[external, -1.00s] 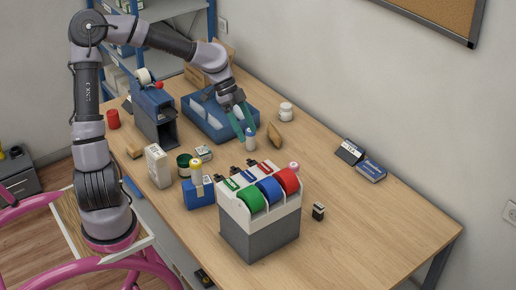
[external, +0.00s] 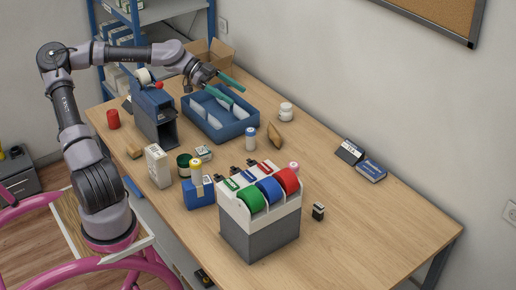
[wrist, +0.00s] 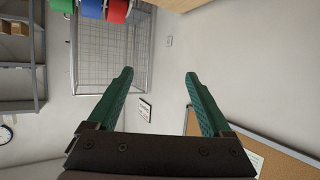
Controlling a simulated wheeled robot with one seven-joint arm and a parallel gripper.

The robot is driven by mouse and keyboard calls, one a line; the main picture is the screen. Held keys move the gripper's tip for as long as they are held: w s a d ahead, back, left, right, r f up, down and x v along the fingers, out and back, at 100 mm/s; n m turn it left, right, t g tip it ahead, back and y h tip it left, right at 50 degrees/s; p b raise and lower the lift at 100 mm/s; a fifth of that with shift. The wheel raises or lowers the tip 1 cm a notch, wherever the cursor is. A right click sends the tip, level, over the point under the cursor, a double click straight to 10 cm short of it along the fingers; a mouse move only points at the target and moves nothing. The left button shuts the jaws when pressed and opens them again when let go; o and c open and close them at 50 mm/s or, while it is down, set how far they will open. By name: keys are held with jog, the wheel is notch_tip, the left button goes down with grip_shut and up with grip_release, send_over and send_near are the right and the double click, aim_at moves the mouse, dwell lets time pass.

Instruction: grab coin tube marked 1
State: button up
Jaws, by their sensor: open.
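My gripper (external: 238,96) is open and empty, raised above the far part of the blue tray (external: 238,128), apart from the tube. In the wrist view my gripper (wrist: 159,73) shows two spread green fingers with only wall between them. The small tube does not show there.
A dispenser with green, blue and red rolls (external: 260,236) stands at the front. A white jar (external: 286,112), brown object (external: 274,135), red cylinder (external: 113,119) and white carton (external: 158,166) stand around.

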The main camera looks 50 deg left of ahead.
notch_tip(320, 180, down, 29)
jog(key=shift+r, duration=0.2)
notch_tip(320, 180, down, 4)
jog(key=shift+d+r, duration=0.1)
jog(key=shift+r, duration=0.05)
jog(key=shift+x, duration=1.4)
jog(key=shift+w+r, duration=0.1)
grip_shut()
